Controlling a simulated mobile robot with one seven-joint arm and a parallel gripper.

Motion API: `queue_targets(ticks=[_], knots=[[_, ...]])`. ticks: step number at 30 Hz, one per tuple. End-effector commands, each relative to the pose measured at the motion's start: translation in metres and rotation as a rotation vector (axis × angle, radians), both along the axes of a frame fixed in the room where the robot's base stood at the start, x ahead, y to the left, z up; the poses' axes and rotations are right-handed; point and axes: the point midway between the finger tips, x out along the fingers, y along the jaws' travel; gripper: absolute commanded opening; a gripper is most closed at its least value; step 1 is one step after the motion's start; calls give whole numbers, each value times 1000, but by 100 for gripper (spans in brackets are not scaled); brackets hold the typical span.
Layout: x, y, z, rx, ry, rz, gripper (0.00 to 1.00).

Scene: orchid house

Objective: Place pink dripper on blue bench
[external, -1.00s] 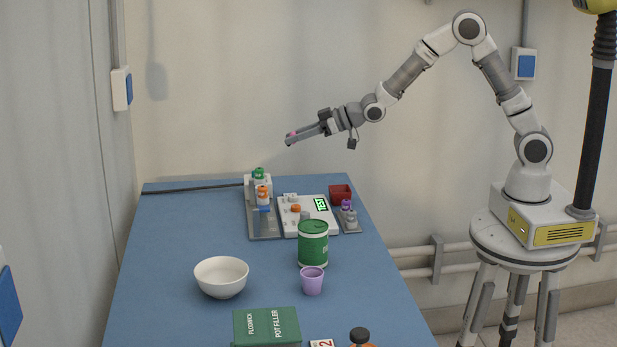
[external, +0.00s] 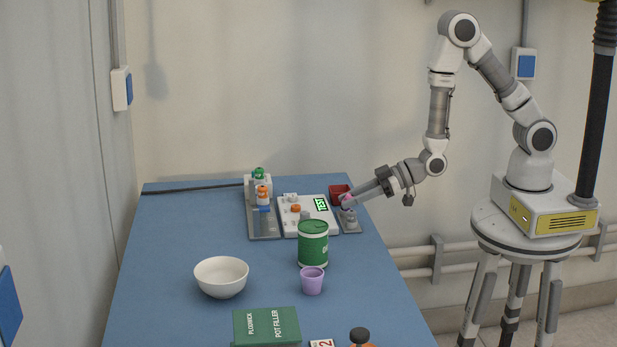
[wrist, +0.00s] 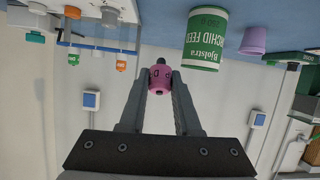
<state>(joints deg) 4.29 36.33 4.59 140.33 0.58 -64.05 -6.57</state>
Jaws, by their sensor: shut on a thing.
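My gripper (external: 345,202) is shut on the pink dripper (wrist: 160,78), which shows between its two fingertips in the wrist view. In the external view only a small bit of pink shows at the tips.
A purple cup (external: 312,281), white bowl (external: 221,277) and green box (external: 266,325) stand further forward. The bench's left side is clear.

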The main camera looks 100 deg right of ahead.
Motion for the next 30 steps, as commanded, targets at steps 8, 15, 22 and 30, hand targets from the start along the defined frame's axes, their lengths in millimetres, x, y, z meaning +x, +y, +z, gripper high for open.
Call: queue_targets(ticks=[8, 15, 22, 30], knots=[[42, -39, 14, -2, -10, -40, 0], [98, -139, 57, -5, -10, -135, 0], [111, -215, 94, -3, -5, -221, 0], [112, -239, 109, -2, -1, -253, 0]])
